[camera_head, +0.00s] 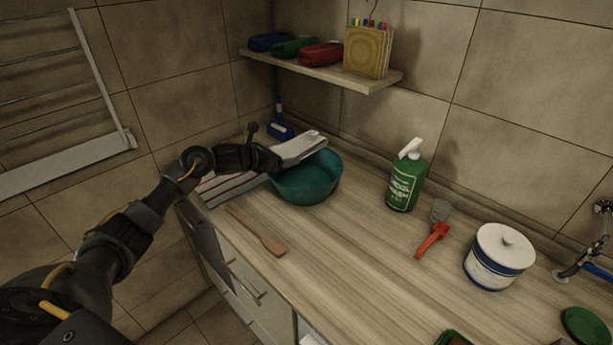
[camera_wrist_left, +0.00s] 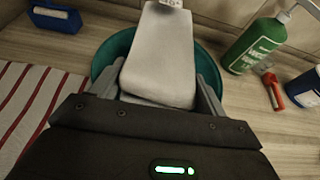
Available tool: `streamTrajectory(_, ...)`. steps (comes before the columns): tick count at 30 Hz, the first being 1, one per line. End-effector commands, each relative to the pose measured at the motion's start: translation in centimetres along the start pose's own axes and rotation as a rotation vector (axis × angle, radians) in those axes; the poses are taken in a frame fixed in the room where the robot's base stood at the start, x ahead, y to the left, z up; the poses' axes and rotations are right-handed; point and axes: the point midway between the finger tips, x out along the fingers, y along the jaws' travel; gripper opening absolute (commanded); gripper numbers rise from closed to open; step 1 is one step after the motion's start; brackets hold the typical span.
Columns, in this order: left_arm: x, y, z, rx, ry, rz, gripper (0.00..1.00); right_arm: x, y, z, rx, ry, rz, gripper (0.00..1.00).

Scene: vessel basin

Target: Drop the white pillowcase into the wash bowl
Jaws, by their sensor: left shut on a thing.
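The white pillowcase (camera_head: 299,148) is a flat folded pale bundle held over the teal wash bowl (camera_head: 309,184) on the wooden counter. My left gripper (camera_head: 281,158) is shut on the pillowcase at the bowl's left rim side. In the left wrist view the pillowcase (camera_wrist_left: 160,60) sits between the two grey fingers (camera_wrist_left: 160,90), and the wash bowl (camera_wrist_left: 106,60) shows around and below it. The pillowcase hides much of the bowl's inside. My right gripper is not in view.
A red-striped cloth (camera_head: 232,185) lies left of the bowl. A wooden spatula (camera_head: 258,232) lies in front. A shelf (camera_head: 325,72) hangs above the back.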

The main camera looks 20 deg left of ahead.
Motion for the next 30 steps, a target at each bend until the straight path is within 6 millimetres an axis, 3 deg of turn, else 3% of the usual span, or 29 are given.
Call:
streamTrajectory(3,0.6,-0.1,-1.2,-0.002,-0.001,-0.001,0.40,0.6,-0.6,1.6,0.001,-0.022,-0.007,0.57)
streamTrajectory(6,1.1,0.0,-2.4,-0.003,-0.002,0.000,0.40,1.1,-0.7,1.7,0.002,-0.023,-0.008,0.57)
streamTrajectory(15,1.9,0.2,-4.9,-0.003,-0.002,0.005,0.40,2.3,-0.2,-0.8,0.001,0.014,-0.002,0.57)
streamTrajectory(27,2.0,0.2,-5.2,-0.002,-0.003,0.005,0.40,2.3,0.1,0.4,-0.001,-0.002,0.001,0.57)
streamTrajectory(28,2.0,0.2,-5.2,-0.002,-0.003,0.005,0.78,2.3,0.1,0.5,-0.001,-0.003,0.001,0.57)
streamTrajectory(30,2.0,0.2,-5.2,-0.002,-0.003,0.005,0.87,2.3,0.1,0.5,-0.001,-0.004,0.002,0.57)
